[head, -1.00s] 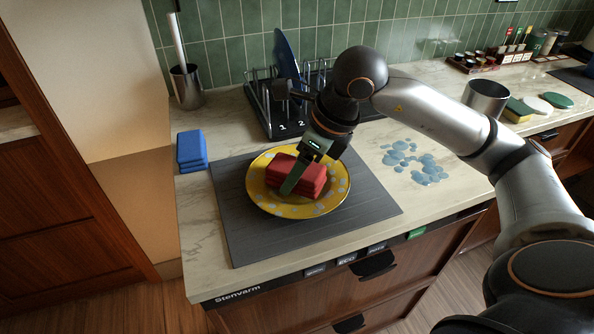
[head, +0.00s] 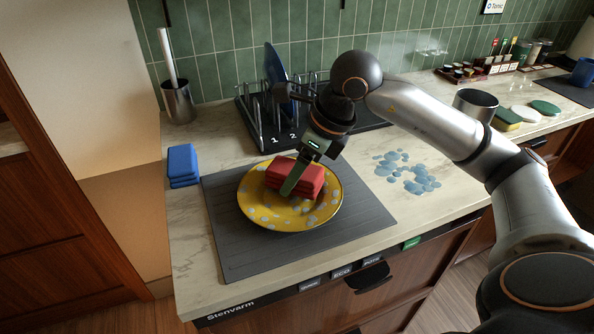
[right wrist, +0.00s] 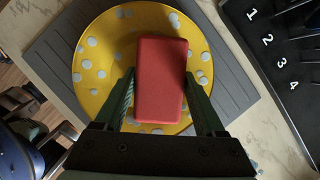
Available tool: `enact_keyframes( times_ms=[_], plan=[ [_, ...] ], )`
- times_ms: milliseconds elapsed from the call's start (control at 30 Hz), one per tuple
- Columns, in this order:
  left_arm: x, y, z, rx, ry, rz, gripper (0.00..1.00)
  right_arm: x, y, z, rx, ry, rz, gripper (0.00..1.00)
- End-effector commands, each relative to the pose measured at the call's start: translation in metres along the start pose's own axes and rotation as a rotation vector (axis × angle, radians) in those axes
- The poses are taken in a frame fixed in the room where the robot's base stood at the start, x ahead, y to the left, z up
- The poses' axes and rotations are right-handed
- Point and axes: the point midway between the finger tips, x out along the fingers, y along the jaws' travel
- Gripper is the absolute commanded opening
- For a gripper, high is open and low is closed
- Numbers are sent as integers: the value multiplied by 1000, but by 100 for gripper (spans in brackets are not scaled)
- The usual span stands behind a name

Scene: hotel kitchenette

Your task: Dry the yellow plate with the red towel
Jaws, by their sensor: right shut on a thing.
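The yellow plate (head: 258,214) lies on the grey ridged mat (head: 238,262), with several pale blue-white spots on its face. The plate also shows in the right wrist view (right wrist: 112,30). The folded red towel (head: 308,173) rests over the back middle part of the plate. My right gripper (head: 289,188) is shut on the red towel, a finger along each side of it, as the right wrist view shows around the towel (right wrist: 160,62). The plate under the towel is hidden. My left gripper is in no view.
A dish rack (head: 262,128) holding a blue plate (head: 273,64) stands behind the mat. A folded blue cloth (head: 182,163) lies at left, a metal cup (head: 178,103) behind it. Water puddles (head: 408,172) lie right of the mat. A metal pot (head: 475,104) and sponge (head: 507,119) stand farther right.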

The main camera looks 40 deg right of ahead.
Motion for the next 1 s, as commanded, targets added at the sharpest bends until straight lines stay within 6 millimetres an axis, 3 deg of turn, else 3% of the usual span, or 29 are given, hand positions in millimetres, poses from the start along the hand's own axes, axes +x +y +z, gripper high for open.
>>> enact_keyframes(
  times_ms=[200, 1000],
  plan=[
    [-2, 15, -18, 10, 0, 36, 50, 2, 0, -2, 2, 10, 1, 27],
    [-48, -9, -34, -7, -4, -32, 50, -77, 0, 33, 1, 4, 2, 27]
  ],
)
